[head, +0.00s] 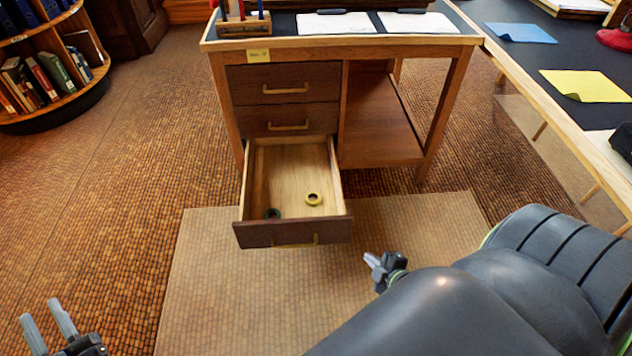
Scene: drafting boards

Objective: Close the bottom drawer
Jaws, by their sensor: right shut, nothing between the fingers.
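The bottom drawer (292,233) of the wooden desk is pulled far out toward me. Its dark front has a handle (300,241) on it. A yellow roll (313,199) and a dark green roll (272,213) lie inside. My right gripper (372,262) is shut and empty, a little to the right of the drawer front and apart from it. My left gripper (45,320) is at the bottom left corner with its two fingers apart, far from the drawer.
The two drawers above, the top one (284,85) and the middle one (287,119), are shut. A floor mat (220,290) lies under the open drawer. A side table (560,110) stands at the right. A round bookshelf (55,105) stands at the far left.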

